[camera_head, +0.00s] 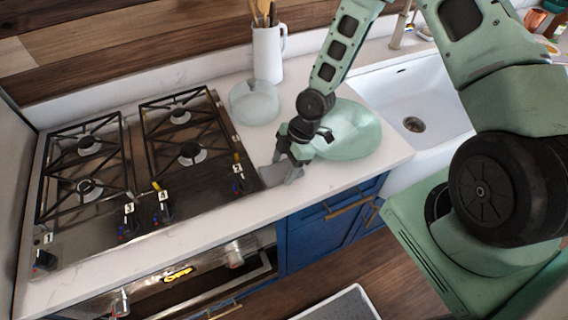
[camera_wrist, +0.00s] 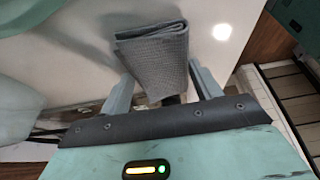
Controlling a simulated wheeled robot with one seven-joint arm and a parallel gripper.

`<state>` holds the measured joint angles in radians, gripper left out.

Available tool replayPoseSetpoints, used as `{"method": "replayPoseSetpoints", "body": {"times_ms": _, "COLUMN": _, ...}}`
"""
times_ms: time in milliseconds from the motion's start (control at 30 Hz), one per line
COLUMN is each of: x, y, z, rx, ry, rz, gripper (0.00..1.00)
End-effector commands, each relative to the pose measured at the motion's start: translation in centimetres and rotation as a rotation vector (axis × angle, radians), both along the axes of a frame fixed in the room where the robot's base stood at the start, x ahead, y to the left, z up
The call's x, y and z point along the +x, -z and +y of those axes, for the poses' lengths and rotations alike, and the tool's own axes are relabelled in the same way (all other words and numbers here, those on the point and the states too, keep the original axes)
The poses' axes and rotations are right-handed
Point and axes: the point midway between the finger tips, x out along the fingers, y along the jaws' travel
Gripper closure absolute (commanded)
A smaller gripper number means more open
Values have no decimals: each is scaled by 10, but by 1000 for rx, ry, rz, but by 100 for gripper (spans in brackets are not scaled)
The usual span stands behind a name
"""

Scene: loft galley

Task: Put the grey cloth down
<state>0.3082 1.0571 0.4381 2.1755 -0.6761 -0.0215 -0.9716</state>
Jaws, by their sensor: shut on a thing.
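The grey cloth (camera_wrist: 158,62) is folded and sits between the fingers of my gripper (camera_wrist: 160,92) in the wrist view. In the head view the cloth (camera_head: 281,175) shows below my gripper (camera_head: 290,165), over the white counter between the stove and the green dish. My gripper is shut on the cloth. The cloth is low over the counter; I cannot tell whether it touches the surface. My gripper hides part of it in the head view.
A gas stove (camera_head: 140,165) is just left of my gripper. A green glass dish (camera_head: 346,130) is close on the right, with a glass bowl (camera_head: 254,102) and a white utensil jug (camera_head: 268,55) behind. The sink (camera_head: 412,95) lies farther right. Bare counter (camera_head: 330,178) shows near the front edge.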

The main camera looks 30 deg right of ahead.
Motion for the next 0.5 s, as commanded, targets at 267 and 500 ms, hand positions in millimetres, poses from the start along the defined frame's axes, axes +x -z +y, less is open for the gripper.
{"method": "replayPoseSetpoints", "body": {"times_ms": 267, "x": 0, "y": 2, "z": 0, "rx": 0, "ry": 0, "rz": 0, "gripper": 15}}
{"method": "replayPoseSetpoints", "body": {"times_ms": 500, "x": 0, "y": -2, "z": 0, "rx": 0, "ry": 0, "rz": 0, "gripper": 15}}
